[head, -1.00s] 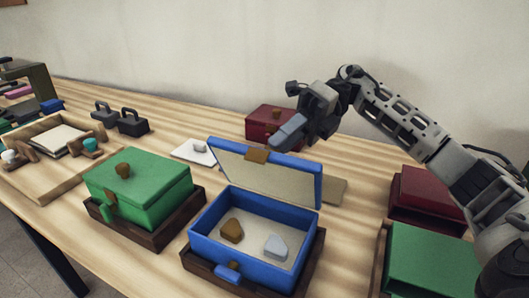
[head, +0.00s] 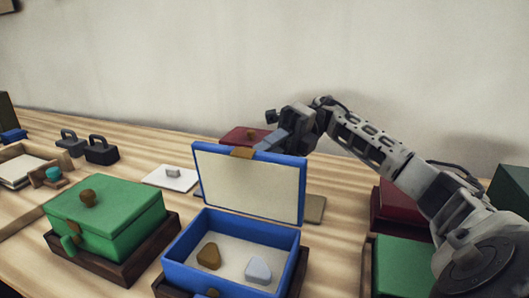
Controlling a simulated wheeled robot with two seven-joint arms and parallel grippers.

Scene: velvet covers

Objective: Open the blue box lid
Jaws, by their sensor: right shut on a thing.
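The blue box (head: 175,257) stands in the middle foreground with its hinged lid (head: 250,184) raised to roughly upright. The lid's cream inner face is towards me, and a brown tab (head: 242,152) shows at its top edge. Inside the box lie a brown piece (head: 209,256) and a grey-white piece (head: 257,270). My right gripper (head: 273,142) reaches to the lid's top edge from behind and is shut on the lid there; its fingertips are partly hidden by the lid. My left gripper is out of view.
A closed green box (head: 110,220) stands in a dark tray to the left. A dark red box (head: 243,135) is behind the lid. Red and green boxes (head: 402,270) stand at the right, under my arm. A white plate (head: 170,178) and black weights (head: 101,152) lie further back.

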